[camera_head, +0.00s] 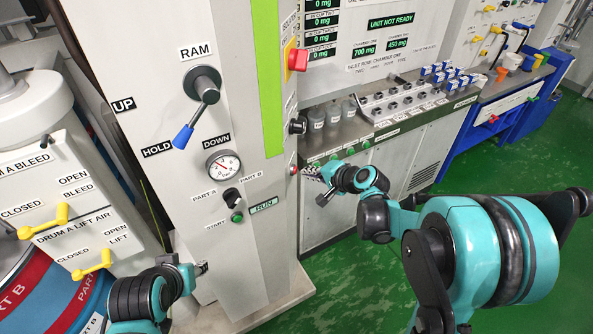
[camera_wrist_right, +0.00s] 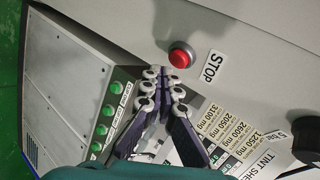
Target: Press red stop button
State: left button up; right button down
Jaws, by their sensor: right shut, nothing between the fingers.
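The red stop button (camera_wrist_right: 181,56) sits in a grey ring on a pale panel in the right wrist view, beside a STOP label (camera_wrist_right: 214,66). In the head view a small red button (camera_head: 293,168) shows on the side edge of the grey column, close to my right gripper. My right gripper (camera_head: 309,172) is shut and empty, and points left at the column. In the right wrist view its fingertips (camera_wrist_right: 163,77) lie just below the button in the picture, apparently apart from it. My left gripper (camera_head: 200,268) is at the bottom left by the column, its fingers mostly hidden.
A larger red button (camera_head: 298,60) on a yellow box juts from the column above. A dark knob (camera_head: 297,126) sits between. Green buttons (camera_head: 338,154) line the cabinet behind. The blue-tipped RAM lever (camera_head: 196,112) sticks out at the front. Green floor lies open at right.

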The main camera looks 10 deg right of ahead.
jog(key=shift+a, duration=0.15)
jog(key=shift+w+a, duration=0.2)
jog(key=shift+a, duration=0.05)
jog(key=shift+w+a, duration=0.15)
jog(key=shift+a, duration=0.25)
dwell(0.8)
dwell(0.3)
jog(key=shift+s+d, duration=0.35)
jog(key=shift+d, duration=0.4)
jog(key=d, duration=0.1)
jog(key=s+d, duration=0.1)
jog(key=d, duration=0.1)
jog(key=s+d, duration=0.1)
jog(key=shift+d, duration=0.3)
jog(key=shift+s, duration=0.15)
dwell(0.5)
